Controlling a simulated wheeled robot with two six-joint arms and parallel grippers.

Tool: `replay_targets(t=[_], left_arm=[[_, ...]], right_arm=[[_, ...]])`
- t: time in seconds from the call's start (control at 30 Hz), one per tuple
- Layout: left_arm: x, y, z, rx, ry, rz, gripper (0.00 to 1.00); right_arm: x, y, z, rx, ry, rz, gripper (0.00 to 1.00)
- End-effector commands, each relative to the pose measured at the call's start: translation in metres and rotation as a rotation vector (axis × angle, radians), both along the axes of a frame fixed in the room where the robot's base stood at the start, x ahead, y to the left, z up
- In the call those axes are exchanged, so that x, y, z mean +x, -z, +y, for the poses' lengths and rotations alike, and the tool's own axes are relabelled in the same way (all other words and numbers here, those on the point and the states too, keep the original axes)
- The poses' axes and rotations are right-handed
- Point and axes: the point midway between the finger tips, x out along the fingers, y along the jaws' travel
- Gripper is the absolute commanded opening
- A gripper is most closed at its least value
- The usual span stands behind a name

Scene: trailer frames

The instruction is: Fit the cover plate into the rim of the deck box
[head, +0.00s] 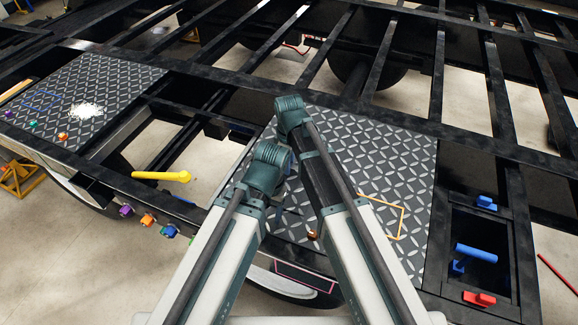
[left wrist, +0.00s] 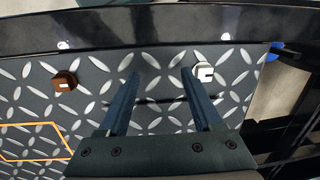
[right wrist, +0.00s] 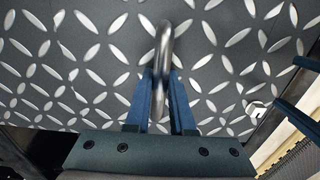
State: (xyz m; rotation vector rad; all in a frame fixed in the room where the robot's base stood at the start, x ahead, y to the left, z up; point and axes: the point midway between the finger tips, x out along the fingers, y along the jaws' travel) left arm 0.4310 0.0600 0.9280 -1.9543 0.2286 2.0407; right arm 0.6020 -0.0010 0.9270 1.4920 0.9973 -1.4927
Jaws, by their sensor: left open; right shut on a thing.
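A dark diamond-tread plate (head: 400,165) lies on the trailer frame under my arms in the head view. My right gripper (right wrist: 161,75) is shut on a curved grey metal handle (right wrist: 166,42) above a tread surface (right wrist: 90,60). I cannot tell whether the handle's plate is seated or separate. In the head view my arms hide both gripper tips. I cannot make out the deck box's rim for certain.
A black-framed opening (head: 447,228) at right holds a blue cylinder (head: 477,252), with a blue clamp (head: 486,203) and red clamp (head: 479,298) on its frame. A yellow handle (head: 160,176) lies left. Another tread plate (head: 120,75) is at upper left. Dark beams cross behind.

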Motion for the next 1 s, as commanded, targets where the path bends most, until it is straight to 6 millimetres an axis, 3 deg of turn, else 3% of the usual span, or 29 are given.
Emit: replay_targets(t=[0.27, 0.7, 1.0], left_arm=[[0.000, -0.026, 0.000, 0.000, 0.000, 0.000, 0.67], [0.000, -0.089, 0.000, 0.000, 0.002, 0.000, 0.67], [0.000, -0.098, 0.000, 0.000, 0.002, 0.000, 0.67]], right_arm=[[0.000, -0.026, 0.000, 0.000, 0.000, 0.000, 0.00], [0.000, -0.089, 0.000, 0.000, 0.000, 0.000, 0.00], [0.000, -0.098, 0.000, 0.000, 0.000, 0.000, 0.00]])
